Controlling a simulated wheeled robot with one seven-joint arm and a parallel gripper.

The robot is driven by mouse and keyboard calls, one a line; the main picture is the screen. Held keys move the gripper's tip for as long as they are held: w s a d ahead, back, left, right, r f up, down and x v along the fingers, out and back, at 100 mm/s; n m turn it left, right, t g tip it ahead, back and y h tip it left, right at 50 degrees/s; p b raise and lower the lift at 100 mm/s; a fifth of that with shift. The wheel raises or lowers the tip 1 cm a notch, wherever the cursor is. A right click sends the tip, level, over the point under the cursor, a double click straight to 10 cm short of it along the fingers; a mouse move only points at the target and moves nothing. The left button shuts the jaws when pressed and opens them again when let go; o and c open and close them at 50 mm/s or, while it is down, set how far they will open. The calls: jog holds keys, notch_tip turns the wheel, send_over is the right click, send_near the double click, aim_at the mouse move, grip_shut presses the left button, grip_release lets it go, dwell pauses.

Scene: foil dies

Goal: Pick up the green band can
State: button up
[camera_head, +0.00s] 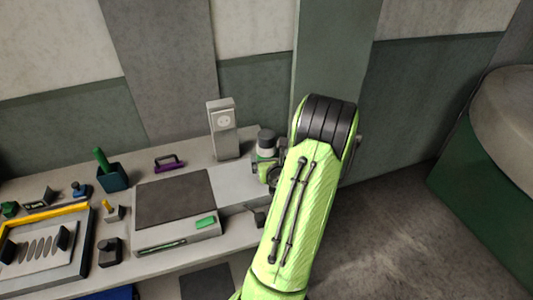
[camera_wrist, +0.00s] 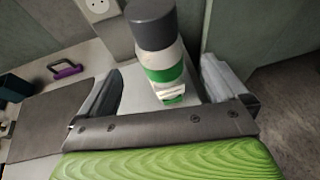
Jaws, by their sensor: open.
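The green band can (camera_wrist: 163,66) has a dark grey cap, a white body and a green band. In the wrist view it stands on the pale bench, ahead of and between the two fingers of my open gripper (camera_wrist: 165,92). I cannot tell how far its base is from the fingers. In the head view the can (camera_head: 266,142) stands near the right end of the bench, its lower part partly hidden by my gripper and arm.
A grey post with a socket (camera_head: 223,128) stands left of the can by the wall. A purple-handled tool (camera_head: 170,163), a dark cup (camera_head: 112,178) and a flat dark-topped block (camera_head: 172,199) are further left. Right of the bench is open floor, then a green-sided drum (camera_head: 470,190).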

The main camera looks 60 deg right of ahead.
jog(key=p+x, duration=0.2)
jog(key=x, duration=0.6)
jog(key=shift+f, duration=0.15)
jog(key=shift+s+a, duration=0.15)
jog(key=shift+c, duration=0.8)
grip_shut()
